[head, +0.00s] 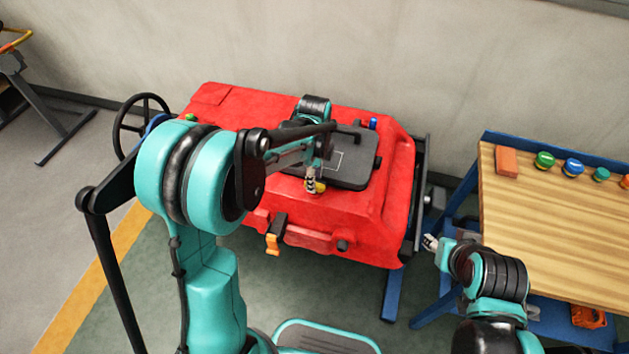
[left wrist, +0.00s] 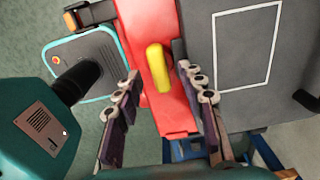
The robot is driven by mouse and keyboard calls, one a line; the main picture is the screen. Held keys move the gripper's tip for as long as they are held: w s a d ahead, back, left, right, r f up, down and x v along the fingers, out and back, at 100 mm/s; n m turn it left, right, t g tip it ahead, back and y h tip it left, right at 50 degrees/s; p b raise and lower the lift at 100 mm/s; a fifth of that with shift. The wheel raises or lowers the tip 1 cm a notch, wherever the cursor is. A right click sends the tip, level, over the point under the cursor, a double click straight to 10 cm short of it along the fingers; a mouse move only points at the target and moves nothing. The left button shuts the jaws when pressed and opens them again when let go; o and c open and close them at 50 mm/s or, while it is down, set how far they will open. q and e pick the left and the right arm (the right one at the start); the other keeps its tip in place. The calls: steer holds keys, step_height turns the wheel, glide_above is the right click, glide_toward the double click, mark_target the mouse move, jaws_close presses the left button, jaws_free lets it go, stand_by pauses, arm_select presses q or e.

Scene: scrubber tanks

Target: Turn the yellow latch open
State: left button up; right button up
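The yellow latch (head: 319,187) sits on the red tank (head: 380,215), by the near edge of the dark lid (head: 356,172). In the left wrist view the yellow latch (left wrist: 158,67) is an upright rounded bar against the red surface, left of the grey lid (left wrist: 245,60). My left gripper (head: 313,182) is over the latch in the head view. In the left wrist view its fingers (left wrist: 160,76) are spread, one on each side of the latch, with gaps visible. I cannot tell how far above it they are. My right gripper (head: 431,243) is beside the workbench, small and unclear.
An orange-tipped black clamp (head: 273,241) hangs on the tank's front. A wooden-topped blue workbench (head: 550,240) stands at the right, with an orange block (head: 506,161) and several colored round pieces along its back. A black handwheel (head: 143,115) is at the tank's left.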

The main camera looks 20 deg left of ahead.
arm_select(q)
step_height(320, 180, up, 10)
stand_by(0.3)
stand_by(0.3)
steer(key=s+a+n+t, duration=0.1)
steer(key=s+n+t, duration=0.2)
steer(key=s+n, duration=0.6)
steer(key=s+a+r+n+t, duration=0.1)
steer(key=s+n+t, duration=0.3)
steer(key=s+n, duration=0.4)
steer(key=shift+s+a+n, duration=0.4)
steer(key=shift+n, duration=0.4)
